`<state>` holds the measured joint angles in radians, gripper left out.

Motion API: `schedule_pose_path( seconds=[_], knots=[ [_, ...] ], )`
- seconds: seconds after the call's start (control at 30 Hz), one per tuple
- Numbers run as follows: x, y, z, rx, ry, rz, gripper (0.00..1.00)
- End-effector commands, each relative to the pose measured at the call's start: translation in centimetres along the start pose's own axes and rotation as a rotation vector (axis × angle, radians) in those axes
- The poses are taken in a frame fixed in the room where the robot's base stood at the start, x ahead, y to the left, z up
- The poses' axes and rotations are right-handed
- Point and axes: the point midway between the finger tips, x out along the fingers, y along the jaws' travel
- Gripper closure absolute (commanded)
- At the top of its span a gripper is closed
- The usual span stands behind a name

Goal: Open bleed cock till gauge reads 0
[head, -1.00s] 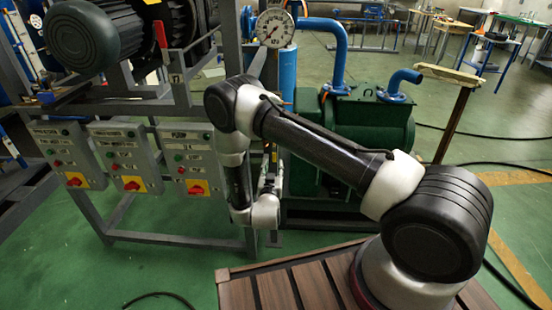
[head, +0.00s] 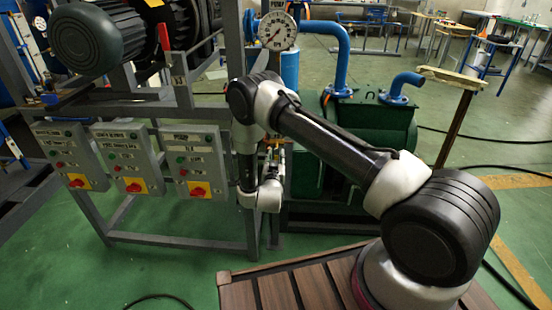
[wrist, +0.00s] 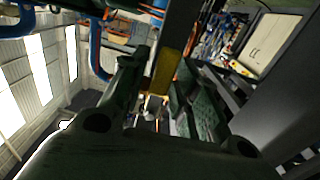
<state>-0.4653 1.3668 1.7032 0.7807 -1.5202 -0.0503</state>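The round white pressure gauge (head: 277,31) stands at the top of the grey frame in the head view. Its dark needle points to the lower left; the numbers are too small to read. My gripper (head: 276,158) is small in the head view, pointing up below the gauge, beside the frame's upright. In the wrist view my gripper's two dark fingers (wrist: 160,85) are apart, with a gap between them. A yellow piece (wrist: 163,72) shows beyond the gap, against a grey post. I cannot tell whether it is the bleed cock, which I cannot make out clearly.
Several control boxes with red switches (head: 198,190) hang on the grey frame at left. A green tank (head: 365,130) with blue pipes (head: 342,55) stands behind my arm. Open green floor (head: 165,265) lies in front of the frame.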

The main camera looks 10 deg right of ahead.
Motion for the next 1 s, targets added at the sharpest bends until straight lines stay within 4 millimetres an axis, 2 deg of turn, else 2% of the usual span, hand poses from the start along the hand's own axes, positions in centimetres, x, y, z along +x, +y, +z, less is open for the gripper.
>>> schedule_pose_path(
  seconds=[0.03,0.1,0.13,0.57,0.77,1.0],
  knots=[
    [0.0,0.0,0.0,0.0,0.0,0.0,0.84],
    [0.0,0.0,0.0,0.0,0.0,0.0,0.97],
    [0.0,0.0,0.0,0.0,0.0,0.0,1.0],
    [0.0,0.2,0.0,-0.036,-0.001,0.0,1.0],
    [-0.1,0.6,0.0,-0.14,-0.002,0.0,1.0],
    [-0.1,1.4,-0.2,-0.345,-0.001,0.0,1.0]
  ],
)
